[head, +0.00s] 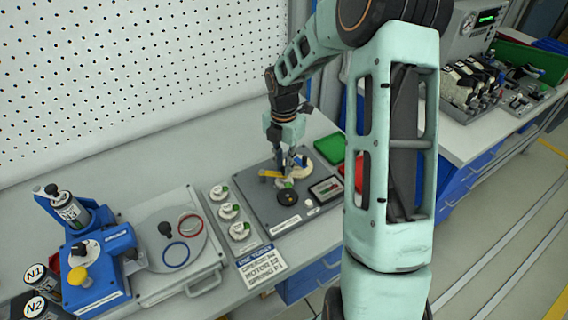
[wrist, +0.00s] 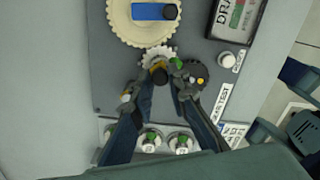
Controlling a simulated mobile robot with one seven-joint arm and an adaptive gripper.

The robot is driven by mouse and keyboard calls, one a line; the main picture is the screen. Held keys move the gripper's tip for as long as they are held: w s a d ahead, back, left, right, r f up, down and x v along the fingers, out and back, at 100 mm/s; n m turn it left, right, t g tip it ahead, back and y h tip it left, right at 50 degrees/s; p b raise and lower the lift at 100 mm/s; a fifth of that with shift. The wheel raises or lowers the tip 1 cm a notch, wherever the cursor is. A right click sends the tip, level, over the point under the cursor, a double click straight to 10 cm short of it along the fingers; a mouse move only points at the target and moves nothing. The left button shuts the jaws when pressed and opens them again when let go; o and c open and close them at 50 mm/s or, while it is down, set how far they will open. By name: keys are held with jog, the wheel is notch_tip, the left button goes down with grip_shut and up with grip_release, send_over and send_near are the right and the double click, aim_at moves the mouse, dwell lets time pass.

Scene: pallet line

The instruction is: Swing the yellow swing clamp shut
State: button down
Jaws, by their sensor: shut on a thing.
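The yellow swing clamp shows as a short yellow bar (head: 270,173) on the grey test board (head: 266,202), just left of my gripper in the head view. In the wrist view only a small yellow part (wrist: 155,68) with a black knob shows, over a small white gear (wrist: 150,52). My gripper (wrist: 163,84) is low over the board, its fingers closed in around the knob end of the clamp. The fingers hide much of the bar, so its exact angle is unclear. A large cream gear (wrist: 122,28) with a blue bar (wrist: 148,11) lies above the small gear. A dark gear (wrist: 196,72) sits at right.
A display box (head: 326,189) and a white button (wrist: 227,60) stand near the gears. Several green-and-white parts (head: 228,211) stand in a strip to the left. A green tray (head: 328,149) lies behind the board. A blue machine (head: 100,250) stands far left.

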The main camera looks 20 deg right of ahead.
jog(key=shift+w, duration=0.1)
jog(key=c, duration=1.8)
grip_release()
jog(key=shift+c, duration=0.2)
jog(key=shift+r, duration=0.1)
notch_tip(320, 180, up, 12)
